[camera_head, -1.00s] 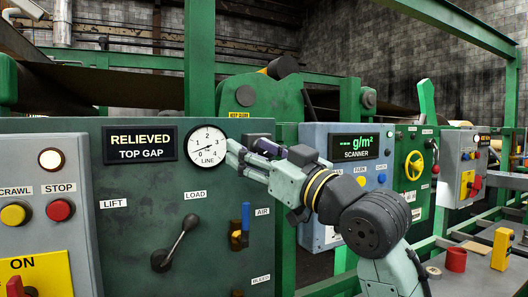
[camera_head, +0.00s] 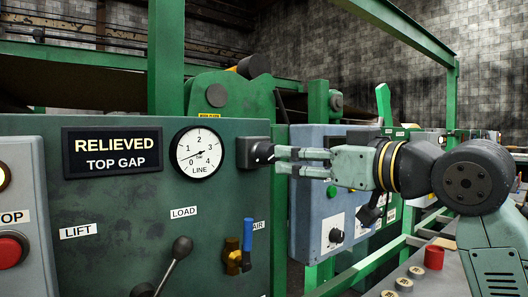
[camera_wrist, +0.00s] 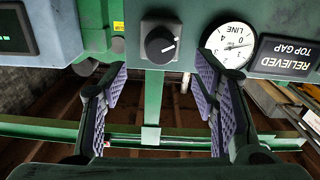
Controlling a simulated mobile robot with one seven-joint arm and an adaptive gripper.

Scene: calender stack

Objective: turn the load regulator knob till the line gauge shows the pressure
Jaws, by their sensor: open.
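The load regulator knob (camera_head: 262,152) is a black round knob on a dark square plate, right of the line gauge. In the wrist view the knob (camera_wrist: 160,44) shows a white pointer line. The white line gauge (camera_head: 197,155) is marked 0 to 4; its needle seems to point left, low on the scale, but is too small to read exactly. My gripper (camera_head: 281,160) is open, level with the knob and pointing at it from the right. In the wrist view my gripper's (camera_wrist: 163,75) purple-padded fingers are spread apart, with the knob ahead between them and untouched.
A RELIEVED TOP GAP display (camera_head: 112,152) is left of the gauge. Below stand a load lever (camera_head: 172,258) and a blue air valve handle (camera_head: 247,240). The scanner box (camera_head: 318,215) lies behind and below my gripper. A green post (camera_head: 166,60) rises above the panel.

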